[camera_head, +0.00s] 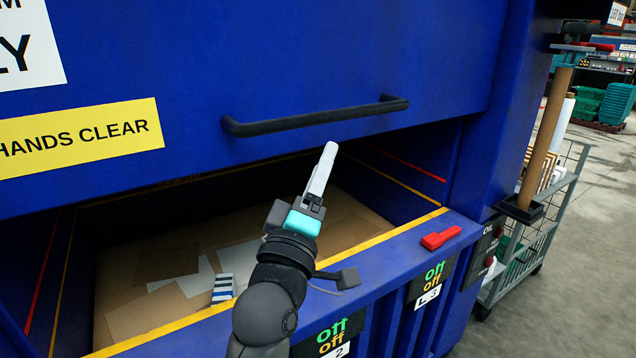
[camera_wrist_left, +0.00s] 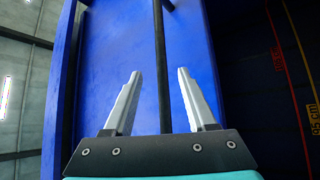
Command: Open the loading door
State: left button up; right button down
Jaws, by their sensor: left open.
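The loading door (camera_head: 300,60) is a large blue panel with a black bar handle (camera_head: 320,115) along its lower part. A gap shows below the door's lower edge, with the machine's bin visible inside. My left gripper (camera_head: 328,165) is just below the handle, with its pale fingers pointing up towards it. In the left wrist view the gripper (camera_wrist_left: 158,95) is open and empty. The dark handle bar (camera_wrist_left: 161,60) runs between its two fingers in that picture, against the blue door (camera_wrist_left: 110,60). I cannot tell the remaining distance to the bar. My right gripper is out of view.
Flat cardboard (camera_head: 130,285) and paper lie in the bin. A yellow-edged blue front rim (camera_head: 395,240) runs below my left arm, with a red object (camera_head: 441,237) on it. A wheeled cart (camera_head: 530,240) stands at the right, beside open floor (camera_head: 590,260).

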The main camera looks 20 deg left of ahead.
pick_arm(q)
jog(key=shift+s+f, duration=0.25)
jog(key=shift+s, duration=0.45)
